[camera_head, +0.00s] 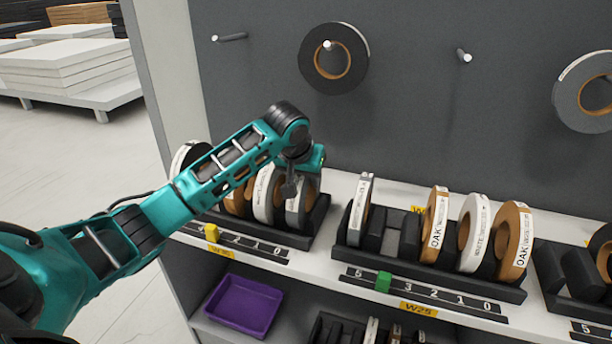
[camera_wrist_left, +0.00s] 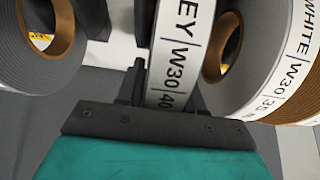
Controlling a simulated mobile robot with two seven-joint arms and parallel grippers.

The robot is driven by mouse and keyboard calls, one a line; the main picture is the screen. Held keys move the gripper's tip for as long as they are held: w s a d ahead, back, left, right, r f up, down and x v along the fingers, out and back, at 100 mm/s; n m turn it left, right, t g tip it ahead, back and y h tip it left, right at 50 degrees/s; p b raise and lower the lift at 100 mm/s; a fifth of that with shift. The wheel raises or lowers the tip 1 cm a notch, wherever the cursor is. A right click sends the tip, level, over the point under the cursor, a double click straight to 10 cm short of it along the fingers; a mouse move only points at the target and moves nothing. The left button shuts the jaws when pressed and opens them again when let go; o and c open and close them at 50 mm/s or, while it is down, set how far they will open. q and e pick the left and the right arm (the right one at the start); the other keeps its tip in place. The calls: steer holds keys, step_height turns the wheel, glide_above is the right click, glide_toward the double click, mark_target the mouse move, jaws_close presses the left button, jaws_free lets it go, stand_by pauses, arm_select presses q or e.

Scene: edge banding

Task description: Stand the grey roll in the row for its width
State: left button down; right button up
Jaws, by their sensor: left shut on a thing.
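My left gripper (camera_head: 291,186) is shut on a grey roll (camera_head: 299,208) at the right end of the left rack (camera_head: 318,222). In the left wrist view the held roll (camera_wrist_left: 182,40) shows a white label ending in "EY", with "W30" and "40", between the fingers. It looks upright in line with the rack; whether it rests on the rack floor I cannot tell. A white roll (camera_head: 264,192) stands just left of it; the left wrist view shows a white roll (camera_wrist_left: 285,75) marked W30 beside it. My right gripper is not in view.
The middle rack (camera_head: 513,293), tagged W25, holds a grey roll (camera_head: 360,208) plus oak and white rolls. A purple bin (camera_head: 243,306) sits below.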

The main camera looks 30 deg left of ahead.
arm_select(q)
steer(key=shift+f, duration=0.25)
steer(key=c, duration=0.7)
jaws_free()
steer(key=shift+r, duration=0.5)
steer(key=v, duration=1.1)
steer(key=shift+s+r, duration=0.3)
steer(key=shift+f, duration=0.1)
